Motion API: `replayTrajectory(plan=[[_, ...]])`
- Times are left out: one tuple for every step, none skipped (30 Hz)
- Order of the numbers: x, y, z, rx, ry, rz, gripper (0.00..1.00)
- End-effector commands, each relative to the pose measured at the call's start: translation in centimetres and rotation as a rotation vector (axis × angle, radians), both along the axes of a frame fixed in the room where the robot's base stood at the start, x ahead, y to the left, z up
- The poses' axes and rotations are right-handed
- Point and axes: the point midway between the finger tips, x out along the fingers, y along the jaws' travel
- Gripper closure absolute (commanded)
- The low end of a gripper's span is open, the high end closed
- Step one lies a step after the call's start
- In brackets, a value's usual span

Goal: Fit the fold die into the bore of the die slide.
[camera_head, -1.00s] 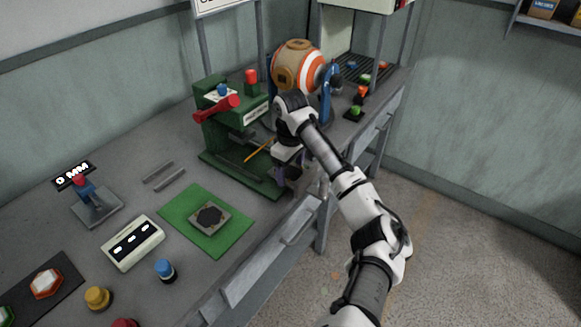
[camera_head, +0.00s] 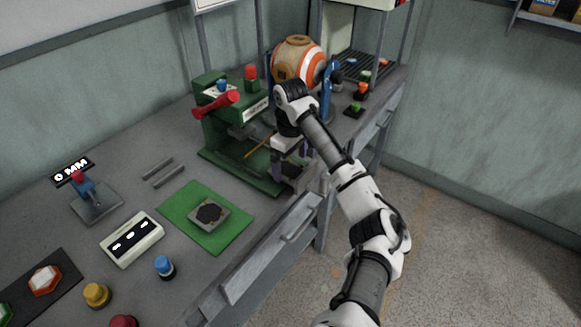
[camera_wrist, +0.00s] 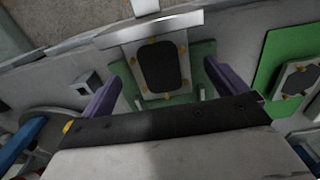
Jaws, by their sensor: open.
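My gripper (camera_wrist: 162,73) is open, its two purple fingers spread apart. In the head view my gripper (camera_head: 290,162) is at the front right of the green press. In the wrist view a pale plate, which looks like the die slide (camera_wrist: 138,58), lies beyond and between the fingertips. Its middle is a dark rounded rectangle with yellow marks around it. I cannot tell whether this dark area is an empty bore or a seated die. A grey plate with a dark centre (camera_head: 208,216) lies on a green mat; I cannot tell whether it is the fold die.
The green press (camera_head: 223,130) with a red handle stands behind my gripper. An orange-and-white drum (camera_head: 300,62) is behind it. The green mat (camera_head: 180,205), two grey bars (camera_head: 162,173) and a white switch box (camera_head: 132,240) are left. The bench's front edge is close.

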Motion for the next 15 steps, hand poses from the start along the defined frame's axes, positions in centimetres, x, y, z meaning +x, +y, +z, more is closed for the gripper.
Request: replayTrajectory(plan=[[0.0,0.0,1.0,-0.002,-0.004,0.001,0.02],[0.1,-0.1,1.8,-0.003,-0.005,0.001,0.02],[0.1,0.0,2.8,-0.003,-0.005,0.000,0.02],[0.1,-0.1,3.6,-0.004,-0.006,0.000,0.02],[0.1,-0.1,4.4,-0.005,-0.005,0.000,0.02],[0.1,-0.1,5.3,-0.005,-0.005,0.000,0.02],[0.1,-0.1,5.9,-0.005,-0.005,0.000,0.02],[0.1,-0.1,6.5,-0.005,-0.005,-0.001,0.02],[0.1,-0.1,7.3,-0.005,-0.005,-0.001,0.02],[0.1,-0.1,7.8,-0.004,-0.004,0.000,0.02],[0.1,-0.1,8.3,-0.004,-0.004,0.000,0.02],[0.0,-0.1,8.9,-0.004,-0.003,0.000,0.02],[0.0,-0.1,9.4,-0.004,-0.003,0.000,0.02],[0.0,-0.1,9.7,-0.003,-0.003,0.000,0.02],[0.0,-0.1,10.2,-0.003,-0.003,-0.001,0.02]])
